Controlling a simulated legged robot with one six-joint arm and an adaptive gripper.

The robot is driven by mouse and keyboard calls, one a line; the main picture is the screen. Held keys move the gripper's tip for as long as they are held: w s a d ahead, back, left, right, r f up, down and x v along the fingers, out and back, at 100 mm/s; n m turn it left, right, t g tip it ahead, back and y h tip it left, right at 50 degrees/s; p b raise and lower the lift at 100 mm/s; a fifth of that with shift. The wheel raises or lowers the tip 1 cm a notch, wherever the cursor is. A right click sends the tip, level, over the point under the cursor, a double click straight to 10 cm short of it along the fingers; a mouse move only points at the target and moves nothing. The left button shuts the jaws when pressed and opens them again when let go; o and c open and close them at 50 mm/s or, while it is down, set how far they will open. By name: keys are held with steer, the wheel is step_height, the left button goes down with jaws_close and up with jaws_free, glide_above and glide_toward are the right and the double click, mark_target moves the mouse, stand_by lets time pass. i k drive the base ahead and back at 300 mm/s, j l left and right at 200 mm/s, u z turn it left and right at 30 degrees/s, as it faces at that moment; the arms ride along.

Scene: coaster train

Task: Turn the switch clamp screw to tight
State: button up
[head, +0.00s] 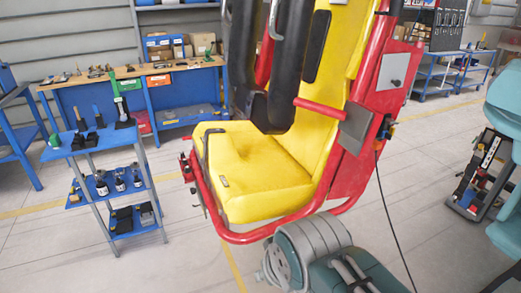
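A yellow coaster seat (280,160) in a red tubular frame (270,236) stands in the middle of the head view. On the right side of the frame is a small dark device (384,128) with bits of blue and orange. A black cable (392,215) hangs from it to the floor. This may be the switch, but its clamp screw is too small to make out. A grey plate (355,128) sits just left of it. Grey and teal parts of my own body show at the bottom and right edge. My gripper is not in view.
A blue shelf cart (105,140) with tools and bottles stands at the left. A workbench (160,72) with blue cabinets is behind it. A low tool cart (482,175) stands at the right.

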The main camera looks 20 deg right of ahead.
mark_target(390, 122)
steer(key=k+l+z, duration=0.1)
steer(key=z, duration=1.4)
steer(key=i+l+z, duration=0.2)
steer(key=i+l, duration=0.2)
steer(key=i, duration=0.25)
